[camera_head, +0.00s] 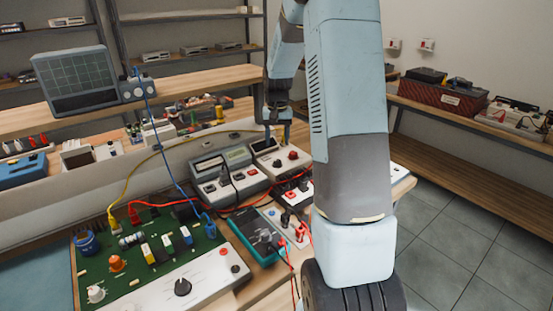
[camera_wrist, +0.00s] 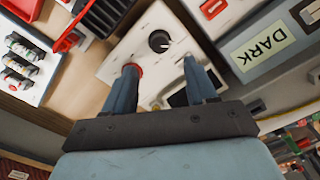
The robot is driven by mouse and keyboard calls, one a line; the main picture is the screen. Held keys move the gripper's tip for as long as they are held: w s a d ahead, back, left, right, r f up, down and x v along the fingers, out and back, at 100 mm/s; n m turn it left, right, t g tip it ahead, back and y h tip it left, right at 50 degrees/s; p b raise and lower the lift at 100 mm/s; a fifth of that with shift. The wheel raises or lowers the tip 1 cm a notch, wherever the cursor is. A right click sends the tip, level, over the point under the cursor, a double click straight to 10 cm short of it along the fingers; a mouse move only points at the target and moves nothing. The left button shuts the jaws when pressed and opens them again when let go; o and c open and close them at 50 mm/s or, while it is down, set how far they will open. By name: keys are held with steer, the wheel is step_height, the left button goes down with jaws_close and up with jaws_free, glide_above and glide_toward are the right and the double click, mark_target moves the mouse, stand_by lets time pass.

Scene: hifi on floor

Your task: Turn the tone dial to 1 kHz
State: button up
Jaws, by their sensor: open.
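A small white box (camera_head: 268,152) stands at the right end of the bench, below my gripper (camera_head: 278,118) in the head view. In the wrist view the box (camera_wrist: 120,62) carries a round black dial (camera_wrist: 159,41) with a pale pointer mark. I cannot read a tone or kHz label on it. My gripper (camera_wrist: 159,66) is open and empty. The dial shows just beyond the gap between its fingertips, apart from both. The left fingertip overlaps a red knob (camera_wrist: 132,68) in the picture; contact cannot be told. A dark display is partly hidden by the right finger.
A grey instrument with a "DARK" display (camera_wrist: 262,47) stands close beside the box. Grey meters (camera_head: 228,172), a teal multimeter (camera_head: 254,235) and red leads crowd the bench.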

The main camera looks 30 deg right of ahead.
mark_target(277, 160)
step_height(277, 160, down, 8)
steer(key=shift+f, duration=0.15)
stand_by(0.4)
steer(key=c, duration=1.1)
